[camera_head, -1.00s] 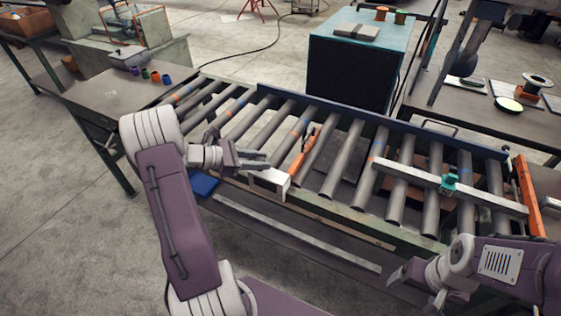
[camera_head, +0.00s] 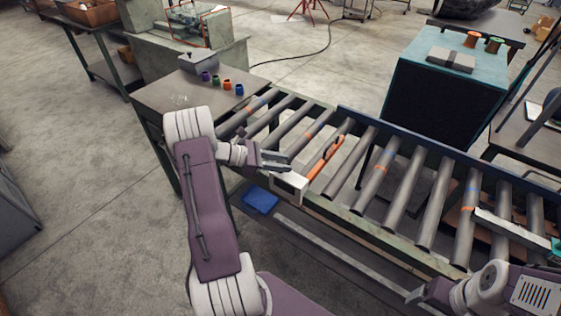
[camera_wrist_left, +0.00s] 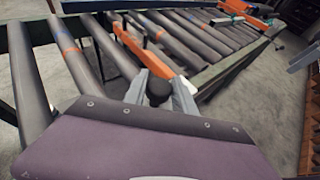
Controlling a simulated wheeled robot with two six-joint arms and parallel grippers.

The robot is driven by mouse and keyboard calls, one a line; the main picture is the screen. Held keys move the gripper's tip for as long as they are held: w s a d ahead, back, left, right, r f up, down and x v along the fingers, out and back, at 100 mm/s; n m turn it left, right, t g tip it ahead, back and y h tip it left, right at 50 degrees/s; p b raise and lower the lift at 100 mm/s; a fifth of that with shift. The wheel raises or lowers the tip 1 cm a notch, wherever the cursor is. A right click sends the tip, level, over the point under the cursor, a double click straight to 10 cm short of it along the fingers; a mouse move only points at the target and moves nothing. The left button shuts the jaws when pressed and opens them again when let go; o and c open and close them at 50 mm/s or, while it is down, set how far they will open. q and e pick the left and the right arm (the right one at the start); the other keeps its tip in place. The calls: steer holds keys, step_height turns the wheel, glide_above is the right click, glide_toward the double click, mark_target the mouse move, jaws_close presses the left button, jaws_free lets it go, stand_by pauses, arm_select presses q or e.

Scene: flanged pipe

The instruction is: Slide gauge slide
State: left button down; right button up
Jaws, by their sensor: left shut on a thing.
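A pale metal bar (camera_head: 510,228) lies across the rollers at the right edge of the head view. A teal slide piece (camera_head: 557,243) on it is cut off by the picture edge. My left gripper (camera_head: 286,163) is at the near rail, just above a white block (camera_head: 289,186) and beside an orange handled piece (camera_head: 326,157). In the left wrist view its fingers are closed around a dark round knob (camera_wrist_left: 158,91). What the knob is fixed to is hidden. My right gripper (camera_head: 418,295) is low at the near side of the conveyor, and its jaw opening is unclear.
The roller conveyor (camera_head: 437,205) with a dark blue far rail runs across the view. A side table (camera_head: 180,98) with several small coloured cups stands at its left end. A teal-topped cabinet (camera_head: 445,85) is behind. A blue bin (camera_head: 260,200) sits below the near rail.

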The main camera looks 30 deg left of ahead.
arm_select(q)
steer(key=shift+a, duration=0.25)
steer(key=shift+r, duration=0.1)
steer(key=c, duration=1.1)
jaws_free()
steer(key=shift+o, duration=0.3)
steer(key=shift+a, duration=0.2)
steer(key=b+v, duration=0.1)
steer(key=v, duration=0.8)
steer(key=shift+s, duration=0.1)
